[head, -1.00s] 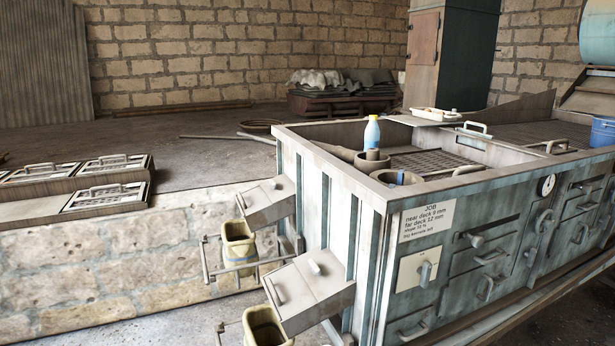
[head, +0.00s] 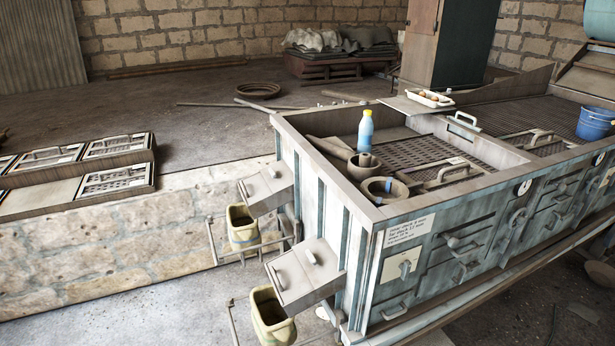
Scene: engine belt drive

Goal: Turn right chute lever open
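Two grey box-shaped chutes stick out of the left end of the grey-blue machine. The nearer chute, on the right in the picture (head: 300,283), has a small pale lever (head: 310,257) on its sloping top and a handle on its front face. The farther chute (head: 262,196) has a similar lever (head: 272,173). Whether either chute is open or shut I cannot tell. A yellowish bucket (head: 271,312) hangs below the nearer chute's mouth, and another bucket (head: 241,230) hangs below the farther one. Neither of my grippers is in view.
The machine's open top holds a blue bottle (head: 365,132), round pots and a mesh screen (head: 415,155). A white tray (head: 430,98) sits on its far rim. A low stone wall (head: 120,245) with framed screens runs left.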

